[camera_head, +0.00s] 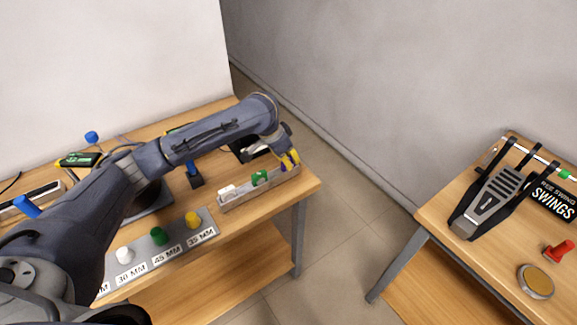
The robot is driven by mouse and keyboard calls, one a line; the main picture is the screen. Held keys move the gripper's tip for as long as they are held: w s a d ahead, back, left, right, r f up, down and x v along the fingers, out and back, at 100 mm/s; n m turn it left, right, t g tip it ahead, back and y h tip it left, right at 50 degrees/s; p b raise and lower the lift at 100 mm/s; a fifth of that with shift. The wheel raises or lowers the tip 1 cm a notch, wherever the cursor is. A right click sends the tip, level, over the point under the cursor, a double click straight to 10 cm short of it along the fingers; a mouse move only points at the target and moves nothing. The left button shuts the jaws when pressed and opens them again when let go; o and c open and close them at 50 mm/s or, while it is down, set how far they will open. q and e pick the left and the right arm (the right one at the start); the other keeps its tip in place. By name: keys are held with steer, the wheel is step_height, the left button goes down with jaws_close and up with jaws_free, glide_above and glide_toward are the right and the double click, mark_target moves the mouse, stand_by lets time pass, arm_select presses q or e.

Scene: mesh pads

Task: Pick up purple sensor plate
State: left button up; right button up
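I cannot make out a purple sensor plate anywhere in this view. My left arm reaches from the lower left across the wooden table. My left gripper (284,152) is over the right end of a narrow grey tray (262,194). Yellow shows at its fingertips; I cannot tell whether that is part of the fingers or a yellow piece in the tray. Whether the fingers are open or shut is too small to tell. The tray also holds a white piece (227,191) and a green piece (260,178). My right gripper is not in view.
A grey label board (206,219) with white (125,255), green (159,236) and yellow (192,219) knobs lies along the table front. Open floor separates the tables.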

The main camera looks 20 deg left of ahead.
arm_select(q)
jaws_close()
step_height(320, 180, up, 19)
steer(key=s+a+f+n+t+y, duration=0.1)
steer(key=s+a+f+n+y, duration=0.1)
steer(key=s+f+n, duration=0.5)
steer(key=shift+s+f+n+y, duration=0.3)
steer(key=shift+s+f+y, duration=0.1)
steer(key=shift+f, duration=0.65)
steer(key=shift+a, duration=0.1)
stand_by(0.4)
